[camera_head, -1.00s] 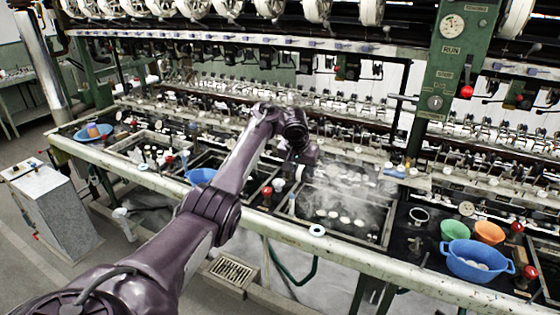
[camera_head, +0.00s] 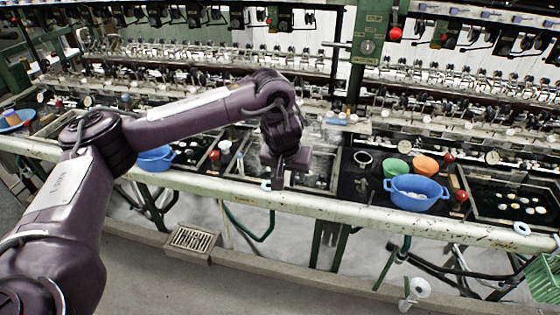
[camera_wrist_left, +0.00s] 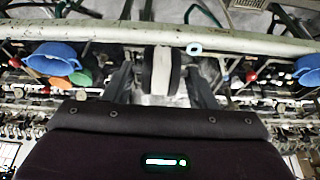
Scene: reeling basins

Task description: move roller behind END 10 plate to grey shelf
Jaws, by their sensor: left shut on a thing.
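My left gripper (camera_head: 278,180) is above the front rail, at the near edge of the middle basin. In the left wrist view its two dark fingers (camera_wrist_left: 161,82) are shut on a pale, roller-like thing (camera_wrist_left: 161,66) with a dark side. The arm and gripper hide that held roller in the head view. I cannot make out an END 10 plate, and I cannot identify the grey shelf for sure. My right gripper is not in view.
The pale front rail (camera_head: 350,210) runs across the basins. A blue basin (camera_head: 415,196), a green bowl (camera_head: 396,168) and an orange bowl (camera_head: 425,165) stand right of the gripper. Another blue bowl (camera_head: 156,159) is at left. A floor drain (camera_head: 192,239) lies below.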

